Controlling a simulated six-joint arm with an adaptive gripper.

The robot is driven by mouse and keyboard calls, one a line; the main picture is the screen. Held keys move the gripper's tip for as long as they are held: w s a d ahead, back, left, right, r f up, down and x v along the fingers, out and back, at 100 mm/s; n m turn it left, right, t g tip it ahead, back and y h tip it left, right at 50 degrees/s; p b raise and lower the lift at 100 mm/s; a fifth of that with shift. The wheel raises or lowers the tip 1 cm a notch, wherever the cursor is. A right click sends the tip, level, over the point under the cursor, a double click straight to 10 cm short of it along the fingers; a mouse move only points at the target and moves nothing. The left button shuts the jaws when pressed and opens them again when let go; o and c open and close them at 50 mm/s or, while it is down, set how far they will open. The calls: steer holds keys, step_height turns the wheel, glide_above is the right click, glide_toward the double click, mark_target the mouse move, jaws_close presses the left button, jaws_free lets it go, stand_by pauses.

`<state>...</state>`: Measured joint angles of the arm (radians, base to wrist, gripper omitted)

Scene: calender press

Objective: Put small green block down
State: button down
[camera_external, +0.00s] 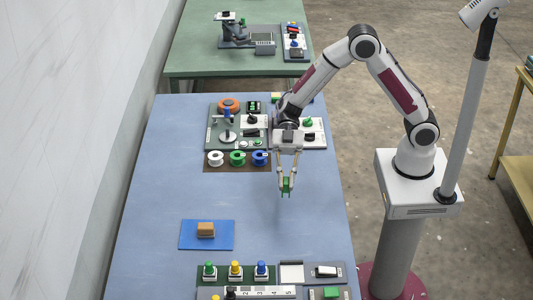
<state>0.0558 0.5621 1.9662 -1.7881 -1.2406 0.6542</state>
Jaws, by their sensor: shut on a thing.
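The small green block (286,185) is between the fingertips of my gripper (287,180). My gripper points down and is shut on the block. The block appears held above the blue table (270,215), over a bare stretch right of the middle; its exact height is hard to tell. The lower part of the block shows below the fingertips, and the fingers hide its sides.
White, green and blue spools (238,158) stand before a panel of devices (222,137). Panels with coloured knobs (235,270) line the front edge. The table's middle is clear.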

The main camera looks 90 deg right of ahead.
steer(key=w+d+m+t, duration=0.2)
steer(key=w+d, duration=0.1)
steer(key=d, duration=0.3)
steer(key=w+d+m+t+h, duration=0.1)
steer(key=w+d+t, duration=0.1)
steer(key=w+d, duration=0.2)
steer(key=shift+d+r+m, duration=0.15)
steer(key=shift+d+m, duration=0.25)
steer(key=shift+d, duration=0.55)
steer(key=shift+f, duration=3.15)
steer(key=shift+f, duration=1.85)
steer(key=shift+f, duration=0.1)
